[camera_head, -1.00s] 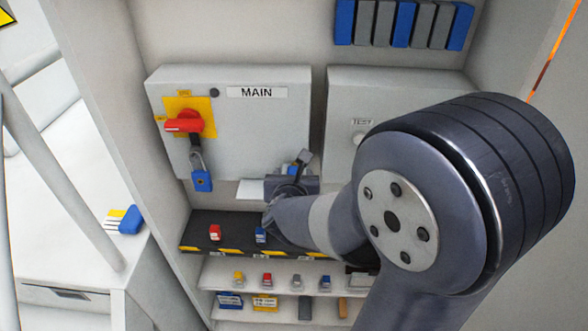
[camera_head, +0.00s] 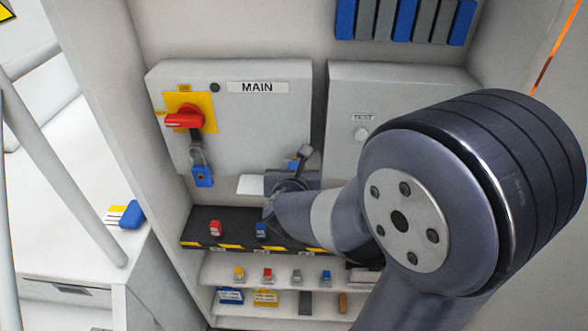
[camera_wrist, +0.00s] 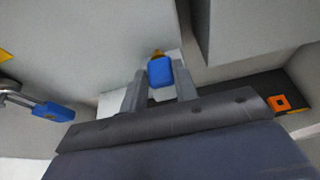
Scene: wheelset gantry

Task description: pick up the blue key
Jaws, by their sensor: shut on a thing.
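The blue key (camera_wrist: 160,71) is between the two fingers of my gripper (camera_wrist: 159,82) in the wrist view. The fingers are shut on its blue body, and a small yellow-orange part shows beyond it. In the head view my gripper (camera_head: 300,166) is in front of the cabinet, just above the black shelf and below the gap between the two grey boxes. A bit of blue (camera_head: 292,164) shows beside the fingers there; the rest of the key is hidden.
The MAIN box (camera_head: 245,125) has a red switch (camera_head: 184,118) and a hanging blue padlock (camera_head: 202,175). A red item (camera_head: 215,229) and a blue item (camera_head: 261,231) stand on the black shelf (camera_head: 238,238). Lower shelves hold several small items. A blue-and-yellow object (camera_head: 130,214) lies at left.

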